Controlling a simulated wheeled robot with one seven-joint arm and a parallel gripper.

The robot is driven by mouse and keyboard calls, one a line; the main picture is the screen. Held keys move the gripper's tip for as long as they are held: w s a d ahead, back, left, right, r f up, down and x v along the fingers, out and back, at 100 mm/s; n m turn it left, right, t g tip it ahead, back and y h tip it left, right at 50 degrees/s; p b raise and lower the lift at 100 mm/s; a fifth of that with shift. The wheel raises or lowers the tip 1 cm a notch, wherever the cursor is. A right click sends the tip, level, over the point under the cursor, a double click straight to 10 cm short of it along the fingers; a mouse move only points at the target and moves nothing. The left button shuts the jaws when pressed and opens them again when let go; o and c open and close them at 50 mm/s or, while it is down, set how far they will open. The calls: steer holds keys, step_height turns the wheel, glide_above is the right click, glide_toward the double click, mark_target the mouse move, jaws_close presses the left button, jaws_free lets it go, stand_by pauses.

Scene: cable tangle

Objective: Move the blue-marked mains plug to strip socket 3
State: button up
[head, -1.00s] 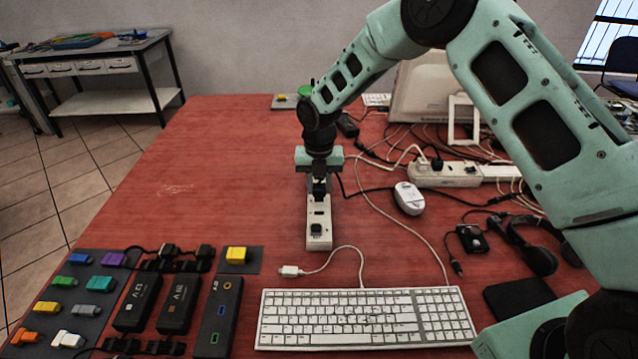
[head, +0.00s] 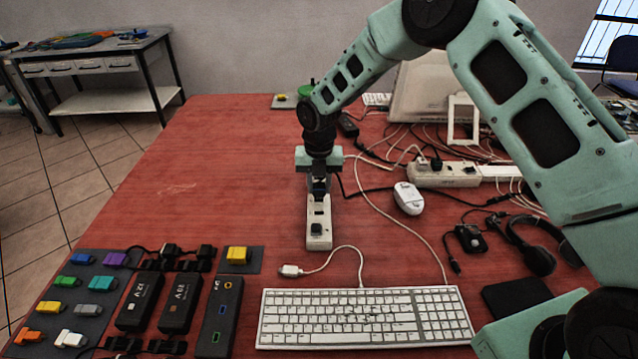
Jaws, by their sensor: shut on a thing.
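A white power strip (head: 319,240) lies lengthwise on the red table, left of the mouse. Its near end is clear and carries a dark socket or switch. My gripper (head: 319,190) points down over the strip's far part. It is shut on a dark plug (head: 319,184), which shows a bluish tint between the fingers. The plug is at or just above the strip; I cannot tell whether it is seated. A black cable runs from near the gripper to the right. The socket numbers are too small to read.
A second white strip (head: 445,174) with plugs and tangled cables lies at the back right. A white mouse (head: 408,198), keyboard (head: 365,318), headphones (head: 530,245) and black adapters (head: 180,303) surround the strip. The table's left middle is clear.

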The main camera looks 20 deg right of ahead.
steer(key=shift+f+b, duration=0.5)
steer(key=shift+f, duration=0.7)
stand_by(0.5)
steer(key=o, duration=1.2)
steer(key=shift+r, duration=0.1)
